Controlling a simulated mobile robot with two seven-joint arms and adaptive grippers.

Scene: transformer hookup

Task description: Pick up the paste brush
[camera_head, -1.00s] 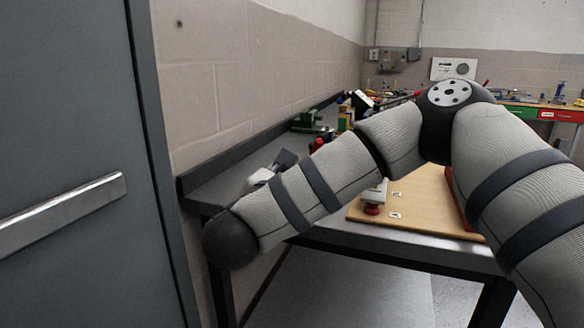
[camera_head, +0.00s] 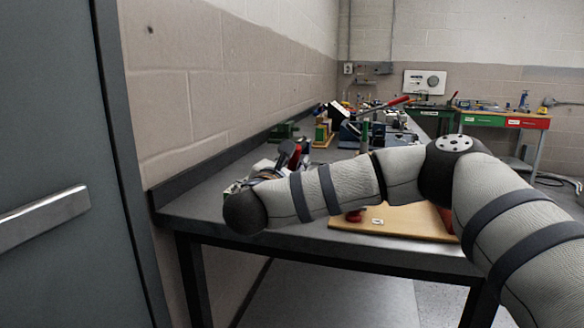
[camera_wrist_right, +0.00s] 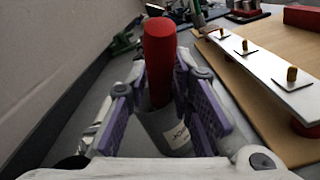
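The paste brush's thick red handle (camera_wrist_right: 160,58) stands up out of a grey can (camera_wrist_right: 166,132) with a label in the right wrist view. The brush's lower end is hidden in the can. My right gripper (camera_wrist_right: 162,88) has its purple-padded fingers on either side of the handle and can, and they look spread apart, with narrow gaps beside the handle. In the head view, the red handle (camera_head: 295,156) shows just beyond my right forearm, and the can is mostly hidden there. My left gripper is out of view.
A wooden board (camera_head: 405,222) lies to the right on the dark workbench (camera_head: 200,207). A metal bar (camera_wrist_right: 262,68) with brass posts stands on it. Tools and parts crowd the bench further back. A wall runs along the left, with a grey door (camera_head: 50,130) nearer.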

